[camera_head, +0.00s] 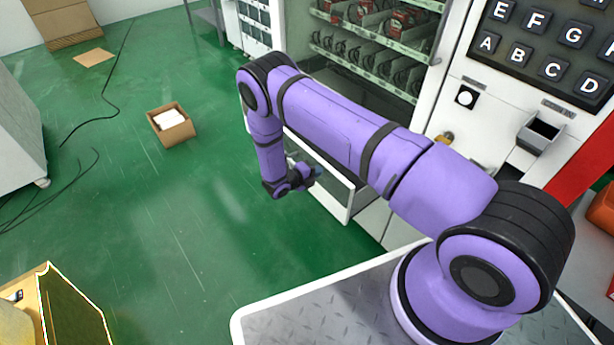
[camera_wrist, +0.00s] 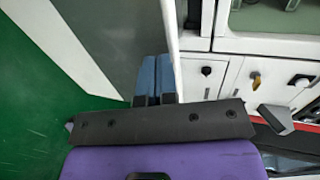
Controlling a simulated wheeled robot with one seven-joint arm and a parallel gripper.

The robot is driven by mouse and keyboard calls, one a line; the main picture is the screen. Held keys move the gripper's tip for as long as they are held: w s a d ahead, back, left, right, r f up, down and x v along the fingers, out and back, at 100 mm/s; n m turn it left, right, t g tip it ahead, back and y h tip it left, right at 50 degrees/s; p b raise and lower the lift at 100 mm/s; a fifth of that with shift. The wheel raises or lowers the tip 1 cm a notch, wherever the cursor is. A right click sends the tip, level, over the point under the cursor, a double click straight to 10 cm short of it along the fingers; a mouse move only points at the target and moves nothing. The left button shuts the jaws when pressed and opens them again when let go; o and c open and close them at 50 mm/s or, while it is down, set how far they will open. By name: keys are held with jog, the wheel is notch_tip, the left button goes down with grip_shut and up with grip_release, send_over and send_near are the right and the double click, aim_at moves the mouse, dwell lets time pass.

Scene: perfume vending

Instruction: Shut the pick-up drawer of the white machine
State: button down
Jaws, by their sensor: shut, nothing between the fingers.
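The white machine (camera_head: 473,132) stands at the upper right. Its pick-up drawer (camera_head: 340,200) stands out from the machine's lower front, with a white-edged grey front panel; my arm covers much of it. In the wrist view the grey panel (camera_wrist: 125,38) with white edges fills the upper middle. My gripper (camera_head: 314,172) is at the outer side of the drawer front, partly hidden behind my arm. In the wrist view its blue fingers (camera_wrist: 152,78) are together and empty, in front of the panel near its right white edge. I cannot tell whether they touch it.
The machine's shelves (camera_head: 370,65) and lettered keypad (camera_head: 545,45) are above the drawer. A small dark tray (camera_head: 540,135) juts from its front. An open cardboard box (camera_head: 171,126) and loose cables lie on the green floor.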

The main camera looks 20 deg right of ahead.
jog(key=shift+w+d, duration=0.15)
jog(key=shift+d, duration=0.4)
jog(key=shift+d, duration=0.1)
